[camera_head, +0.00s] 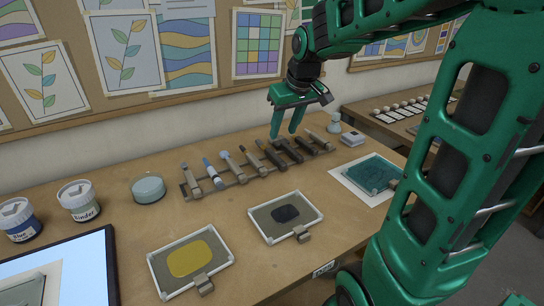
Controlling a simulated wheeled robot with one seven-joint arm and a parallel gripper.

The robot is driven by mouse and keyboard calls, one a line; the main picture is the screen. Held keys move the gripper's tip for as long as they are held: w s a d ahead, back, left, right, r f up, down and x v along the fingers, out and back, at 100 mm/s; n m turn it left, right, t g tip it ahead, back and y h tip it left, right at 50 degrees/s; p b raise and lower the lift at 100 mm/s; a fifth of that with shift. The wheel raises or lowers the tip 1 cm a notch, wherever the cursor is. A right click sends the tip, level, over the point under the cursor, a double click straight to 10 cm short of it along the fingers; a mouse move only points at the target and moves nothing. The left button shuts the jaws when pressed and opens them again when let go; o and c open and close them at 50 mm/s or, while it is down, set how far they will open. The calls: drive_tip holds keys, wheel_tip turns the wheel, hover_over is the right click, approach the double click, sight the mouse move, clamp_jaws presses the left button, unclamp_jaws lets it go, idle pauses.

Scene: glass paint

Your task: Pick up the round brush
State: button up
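A rack (243,178) on the wooden table holds a row of several slim tools lying side by side. One tool with a pale rounded head (226,155) looks like the round brush, but at this size I cannot be sure which tool it is. To its left lies a tool with a blue-and-white handle (211,170). My gripper (284,134) points down above the darker tools in the right half of the rack, right of the pale-headed tool. Its two green fingers are apart with nothing between them. Whether the fingertips touch anything is hard to tell.
Two framed panels, yellow (188,258) and dark (286,214), lie in front of the rack. A teal panel (370,174) lies at right. Jars (78,201) and a round pot (148,188) stand left, near a screen (85,268). A wall is behind.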

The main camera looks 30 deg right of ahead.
hover_over(272, 153)
drive_tip(key=s, duration=0.2)
drive_tip(key=f, duration=0.5)
drive_tip(key=shift+s+d, duration=0.1)
drive_tip(key=shift+d, duration=0.25)
drive_tip(key=x, duration=0.3)
drive_tip(key=shift+a+f, duration=0.3)
drive_tip(key=shift+f, duration=0.1)
drive_tip(key=shift+w+f, duration=0.35)
drive_tip(key=shift+f, duration=0.3)
drive_tip(key=shift+f, duration=0.2)
drive_tip(key=shift+c, duration=0.3)
clamp_jaws()
